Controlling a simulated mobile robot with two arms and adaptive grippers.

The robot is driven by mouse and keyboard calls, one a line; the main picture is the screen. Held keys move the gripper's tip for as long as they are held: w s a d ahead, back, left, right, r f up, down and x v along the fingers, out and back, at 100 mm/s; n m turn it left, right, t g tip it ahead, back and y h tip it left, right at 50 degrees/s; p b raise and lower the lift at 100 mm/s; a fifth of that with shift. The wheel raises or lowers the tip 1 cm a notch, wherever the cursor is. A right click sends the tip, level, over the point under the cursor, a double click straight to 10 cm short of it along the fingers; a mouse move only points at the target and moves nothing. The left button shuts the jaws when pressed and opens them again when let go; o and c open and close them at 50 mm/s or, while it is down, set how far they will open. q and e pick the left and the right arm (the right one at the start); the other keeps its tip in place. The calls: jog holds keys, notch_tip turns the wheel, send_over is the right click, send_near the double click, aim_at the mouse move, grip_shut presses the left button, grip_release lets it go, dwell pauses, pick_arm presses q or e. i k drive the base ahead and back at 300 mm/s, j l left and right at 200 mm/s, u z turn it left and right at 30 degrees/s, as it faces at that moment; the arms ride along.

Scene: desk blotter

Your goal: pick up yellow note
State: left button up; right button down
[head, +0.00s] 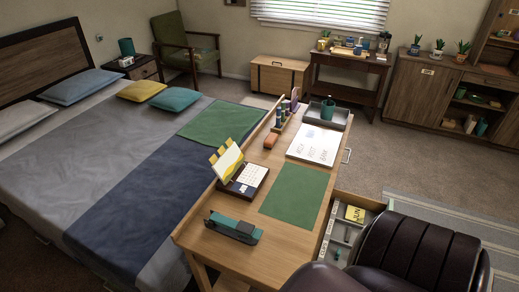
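A yellow note-like piece (355,213) with dark marks lies in the open desk drawer (341,239), at the drawer's far end. Another yellow-and-white card or pad (228,161) stands tilted on the desk, behind a small calendar (248,178) on a dark base. I cannot tell for sure which of these is the yellow note. Neither of my grippers shows in the head view.
The wooden desk (210,255) holds a green blotter (295,191), a teal stapler-like object (233,228), white papers (314,145) and a grey tray with a teal cup (327,109). A dark padded chair (420,255) stands close beside the drawer. A bed (120,170) borders the desk's left.

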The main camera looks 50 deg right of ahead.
aim_at(352, 213)
jog(key=z, duration=2.45)
